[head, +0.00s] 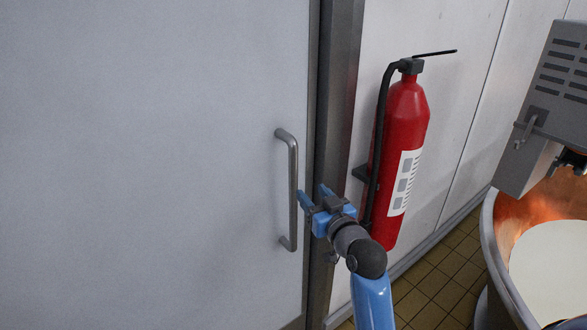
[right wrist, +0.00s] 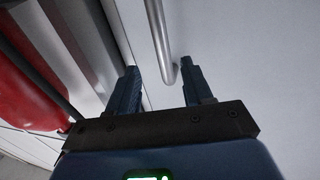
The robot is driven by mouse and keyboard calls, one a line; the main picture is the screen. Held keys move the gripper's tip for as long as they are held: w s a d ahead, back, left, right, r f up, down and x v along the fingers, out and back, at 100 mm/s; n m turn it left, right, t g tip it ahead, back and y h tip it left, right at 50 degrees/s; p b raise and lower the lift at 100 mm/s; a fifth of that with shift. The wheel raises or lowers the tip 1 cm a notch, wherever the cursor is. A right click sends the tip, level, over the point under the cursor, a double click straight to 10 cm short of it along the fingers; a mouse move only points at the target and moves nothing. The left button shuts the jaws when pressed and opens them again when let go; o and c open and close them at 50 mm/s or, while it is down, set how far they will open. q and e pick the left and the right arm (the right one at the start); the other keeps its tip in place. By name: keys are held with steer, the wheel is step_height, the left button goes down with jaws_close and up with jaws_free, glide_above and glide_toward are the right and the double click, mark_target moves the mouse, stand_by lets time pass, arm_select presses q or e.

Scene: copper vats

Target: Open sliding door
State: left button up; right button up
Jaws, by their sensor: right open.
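The sliding door (head: 150,160) is a large pale grey panel filling the left of the head view. Its right edge meets a dark metal frame post (head: 338,100). A vertical metal bar handle (head: 293,185) is fixed near that edge; it also shows in the right wrist view (right wrist: 158,40). My right gripper (head: 314,196) is open at the handle's lower half. In the right wrist view, the handle's lower end lies between the two fingers of the gripper (right wrist: 162,80), with gaps on both sides. My left gripper is not in view.
A red fire extinguisher (head: 405,130) hangs on the wall just right of the post, close beside my right gripper and arm. A copper vat (head: 497,245) with pale contents stands at the far right, below a grey machine housing (head: 560,80). Brown tiled floor (head: 440,280) shows between.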

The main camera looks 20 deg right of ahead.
mark_target(296, 169)
steer(key=w, duration=0.3)
steer(key=w+a+r+p, duration=0.1)
steer(key=w, duration=0.3)
steer(key=w+p, duration=0.1)
steer(key=w, duration=0.3)
steer(key=shift+w+a+r, duration=0.2)
steer(key=shift+a+r, duration=0.15)
jaws_close()
